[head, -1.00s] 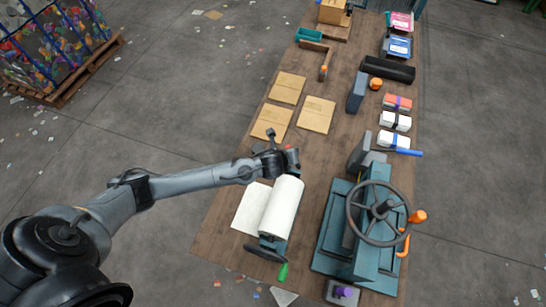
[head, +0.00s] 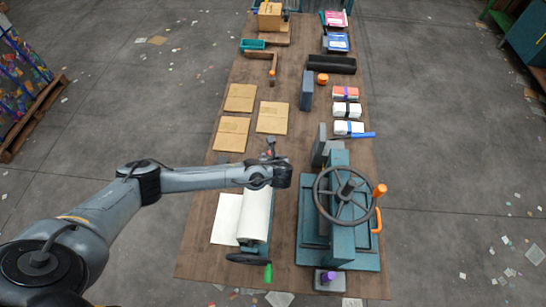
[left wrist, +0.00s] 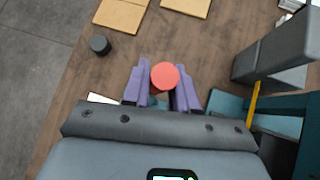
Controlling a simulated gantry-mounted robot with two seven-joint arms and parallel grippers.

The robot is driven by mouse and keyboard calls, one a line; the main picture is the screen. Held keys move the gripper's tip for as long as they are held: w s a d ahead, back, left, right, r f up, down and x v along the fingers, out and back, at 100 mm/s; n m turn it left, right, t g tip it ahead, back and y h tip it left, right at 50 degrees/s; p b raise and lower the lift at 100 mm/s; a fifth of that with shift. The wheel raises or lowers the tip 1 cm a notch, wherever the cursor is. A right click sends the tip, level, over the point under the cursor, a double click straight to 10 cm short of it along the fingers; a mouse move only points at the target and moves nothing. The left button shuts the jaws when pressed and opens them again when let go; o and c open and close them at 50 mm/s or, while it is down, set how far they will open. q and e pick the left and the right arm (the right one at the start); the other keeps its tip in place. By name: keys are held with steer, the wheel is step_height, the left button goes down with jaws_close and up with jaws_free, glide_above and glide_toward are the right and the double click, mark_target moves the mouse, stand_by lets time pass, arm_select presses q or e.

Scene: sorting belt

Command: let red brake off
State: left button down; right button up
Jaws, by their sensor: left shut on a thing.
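The red brake knob (left wrist: 165,76), a round red cap seen from above, sits between the purple fingers of my left gripper (left wrist: 163,84) in the left wrist view. The gripper is shut on it. In the head view my left gripper (head: 281,175) is over the far end of the white paper roll (head: 257,212), and my wrist hides the brake's body and the fingers. A green handle (head: 268,273) and a dark wheel (head: 248,259) are at the roll's near end. My right gripper is not in view.
A teal press (head: 342,235) with a handwheel (head: 345,195) stands close on the right. A dark round knob (left wrist: 100,45) rises near my gripper. Flat cardboard pieces (head: 231,134) lie beyond it. Bare wooden table (head: 196,240) shows left of the paper.

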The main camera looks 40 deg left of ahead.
arm_select(q)
steer(key=shift+f, duration=0.25)
steer(key=c, duration=1)
jaws_free()
steer(key=shift+d, duration=0.1)
steer(key=shift+r, duration=0.15)
steer(key=v, duration=1)
steer(key=shift+s+d+r+b, duration=0.15)
steer(key=shift+d+r+b, duration=0.05)
steer(key=shift+r+b, duration=0.15)
steer(key=shift+f, duration=0.15)
